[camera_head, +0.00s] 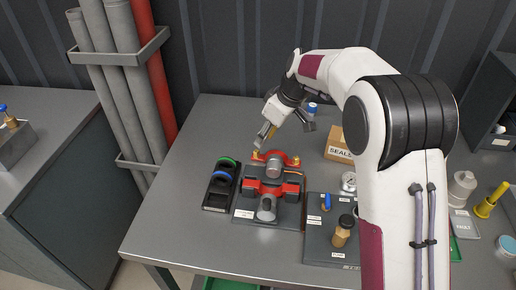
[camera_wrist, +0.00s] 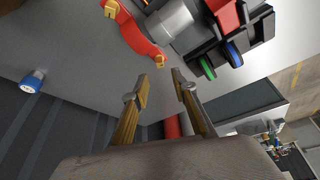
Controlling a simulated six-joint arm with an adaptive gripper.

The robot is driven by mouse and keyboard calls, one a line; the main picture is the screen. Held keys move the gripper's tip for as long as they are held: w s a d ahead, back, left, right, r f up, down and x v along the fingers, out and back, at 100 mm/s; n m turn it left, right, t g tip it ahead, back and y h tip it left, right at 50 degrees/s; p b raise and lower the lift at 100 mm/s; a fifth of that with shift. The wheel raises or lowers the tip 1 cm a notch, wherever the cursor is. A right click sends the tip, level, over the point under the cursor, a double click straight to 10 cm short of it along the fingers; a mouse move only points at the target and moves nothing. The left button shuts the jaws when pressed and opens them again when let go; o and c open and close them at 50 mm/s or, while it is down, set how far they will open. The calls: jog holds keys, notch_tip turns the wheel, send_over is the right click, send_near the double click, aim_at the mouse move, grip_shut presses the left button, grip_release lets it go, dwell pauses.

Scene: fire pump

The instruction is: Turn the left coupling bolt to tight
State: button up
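The pump (camera_head: 270,182) is a grey cylinder with red clamps and a red flange on a base plate at mid-table. The left coupling bolt (camera_head: 255,153) is a small brass piece at the left end of the red flange; it also shows in the wrist view (camera_wrist: 160,61). A second brass bolt (camera_head: 296,159) sits at the flange's right end. My gripper (camera_head: 266,133) is just behind and above the left bolt, apart from it as far as I can tell. In the wrist view its two fingers (camera_wrist: 162,85) are spread with nothing between them.
A black holder (camera_head: 221,185) with green and blue rings stands left of the pump. A plate with a brown-handled part (camera_head: 343,232) and a blue piece is at right. A cardboard box (camera_head: 338,148) stands behind. The table's left side is clear.

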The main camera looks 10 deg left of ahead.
aim_at(256, 151)
jog(key=shift+x, duration=3.75)
grip_shut()
